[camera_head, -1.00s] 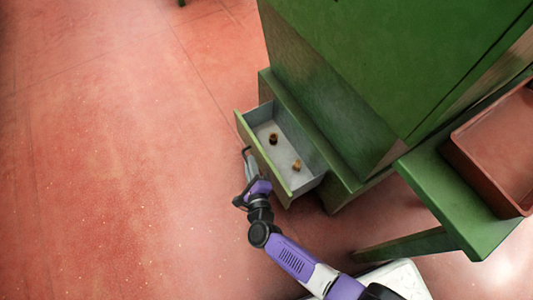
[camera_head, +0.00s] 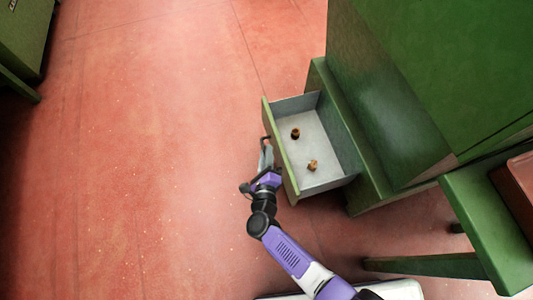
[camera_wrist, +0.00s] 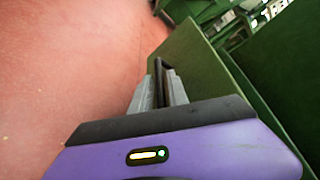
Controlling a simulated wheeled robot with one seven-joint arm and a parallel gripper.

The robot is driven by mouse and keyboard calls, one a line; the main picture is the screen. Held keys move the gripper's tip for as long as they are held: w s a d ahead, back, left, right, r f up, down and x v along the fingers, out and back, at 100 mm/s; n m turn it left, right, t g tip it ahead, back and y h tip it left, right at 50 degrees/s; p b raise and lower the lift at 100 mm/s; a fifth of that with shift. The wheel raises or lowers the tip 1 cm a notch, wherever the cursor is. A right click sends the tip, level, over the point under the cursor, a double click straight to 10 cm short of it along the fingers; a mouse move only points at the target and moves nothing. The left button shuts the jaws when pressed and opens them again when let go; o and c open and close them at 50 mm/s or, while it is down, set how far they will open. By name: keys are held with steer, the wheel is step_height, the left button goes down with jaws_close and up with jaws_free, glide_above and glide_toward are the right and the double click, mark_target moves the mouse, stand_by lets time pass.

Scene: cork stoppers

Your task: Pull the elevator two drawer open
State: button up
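The green drawer (camera_head: 330,150), with a pale grey inside, stands well out from the low part of the green cabinet (camera_head: 357,140). Its front panel also fills the right of the wrist view (camera_wrist: 200,75). Two brown cork stoppers, one farther back (camera_head: 295,133) and one nearer (camera_head: 312,166), lie on its floor. My gripper (camera_head: 266,155) is at the outer face of the drawer front. In the wrist view, my gripper's fingers (camera_wrist: 160,88) lie on both sides of the dark bar handle (camera_wrist: 161,72) and appear closed on it.
A green table (camera_head: 490,220) with a reddish-brown tray (camera_head: 520,185) stands at the right. Another green piece of furniture (camera_head: 25,40) is at the upper left. The red floor (camera_head: 150,160) left of the drawer is clear.

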steer(key=d+p+v, duration=0.1)
steer(key=p+v, duration=0.2)
steer(key=v, duration=0.4)
steer(key=shift+s+a, duration=0.4)
steer(key=shift+a, duration=0.1)
steer(key=shift+r, duration=0.1)
